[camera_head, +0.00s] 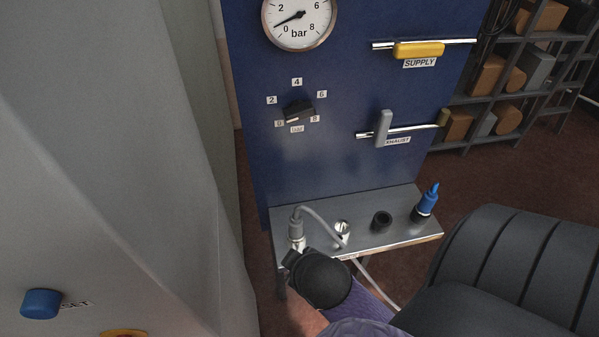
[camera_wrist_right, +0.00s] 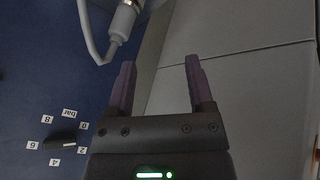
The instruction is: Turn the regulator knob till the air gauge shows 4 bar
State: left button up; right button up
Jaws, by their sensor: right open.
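The black regulator knob (camera_head: 300,110) sits on the blue panel, ringed by labels 0, 2, 4, 6, 8 and "bar". Its pale mark faces the 0 side. It also shows inverted in the right wrist view (camera_wrist_right: 62,141). The round air gauge (camera_head: 299,14) is above it, its top cut off. Its needle points lower left, low on the scale between 0 and 2. My right gripper (camera_wrist_right: 159,65) is open and empty, with purple fingers apart. In the head view my right wrist is in front of the ledge, below the knob; the fingers are hidden. My left gripper is out of view.
A yellow SUPPLY handle (camera_head: 419,50) and grey EXHAUST lever (camera_head: 383,128) are right of the knob. The metal ledge (camera_head: 362,240) below carries a hose connector (camera_head: 297,226) and a blue-tipped fitting (camera_head: 428,198). A grey cabinet (camera_head: 120,150) with a blue knob (camera_head: 41,304) stands left.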

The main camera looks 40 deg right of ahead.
jog(key=w+d+r+n+t+h, duration=0.4)
jog(key=w+d+r+t+h, duration=0.15)
jog(key=d+r, duration=0.35)
jog(key=n+t+h, duration=0.1)
jog(key=n+t, duration=0.3)
jog(key=n, duration=0.3)
send_near(300, 118)
jog(key=shift+n, duration=0.4)
jog(key=p+x, duration=0.1)
jog(key=x, duration=0.9)
jog(key=shift+w+d, duration=0.2)
jog(key=shift+w, duration=0.05)
grip_shut()
